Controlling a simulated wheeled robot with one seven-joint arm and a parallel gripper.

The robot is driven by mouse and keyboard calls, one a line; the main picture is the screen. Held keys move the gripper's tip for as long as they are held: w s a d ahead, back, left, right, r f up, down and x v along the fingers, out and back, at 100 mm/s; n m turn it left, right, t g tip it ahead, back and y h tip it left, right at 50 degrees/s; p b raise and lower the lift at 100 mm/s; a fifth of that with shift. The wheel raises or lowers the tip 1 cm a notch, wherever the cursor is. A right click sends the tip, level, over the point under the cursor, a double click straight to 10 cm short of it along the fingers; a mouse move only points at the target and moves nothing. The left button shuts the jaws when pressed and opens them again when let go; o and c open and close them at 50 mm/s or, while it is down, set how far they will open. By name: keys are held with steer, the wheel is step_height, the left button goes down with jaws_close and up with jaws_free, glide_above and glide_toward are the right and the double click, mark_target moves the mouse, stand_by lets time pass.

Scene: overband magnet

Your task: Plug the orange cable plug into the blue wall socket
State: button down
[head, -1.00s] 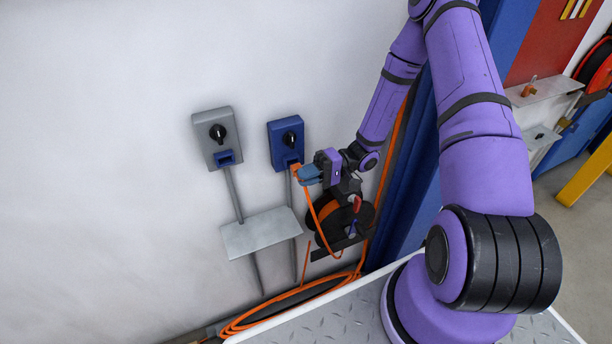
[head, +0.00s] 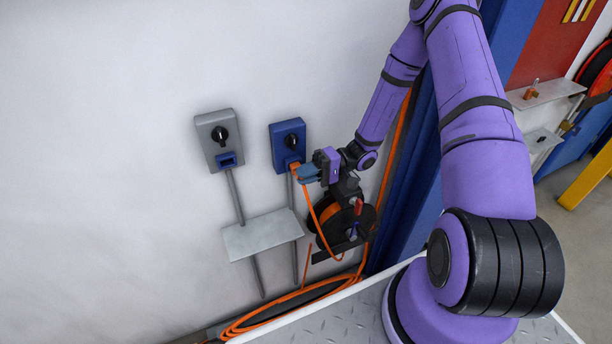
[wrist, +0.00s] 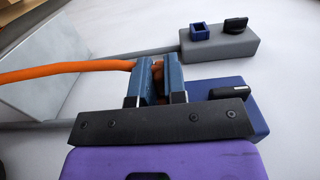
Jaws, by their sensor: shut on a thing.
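The blue wall socket (head: 287,140) is a box with a black rotary knob, fixed to the white wall; it also shows in the wrist view (wrist: 255,112). My gripper (head: 300,172) is at the lower edge of this box. In the wrist view my gripper (wrist: 155,80) has its blue fingers shut on the orange cable plug (wrist: 158,72). A bit of the plug shows in the head view (head: 294,166), against the bottom of the blue box. The fingers hide the socket opening, so I cannot tell how deep the plug sits. The orange cable (head: 308,205) hangs down from it.
A grey socket box (head: 219,138) with a blue opening is to the left. A small grey shelf (head: 262,235) juts from the wall below. A cable reel (head: 330,212) is beneath my wrist, and orange cable coils (head: 270,318) lie along the wall's foot.

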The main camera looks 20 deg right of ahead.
steer(key=shift+w, duration=0.65)
steer(key=c, duration=1.1)
jaws_free()
steer(key=shift+s, duration=0.15)
steer(key=shift+s, duration=2.9)
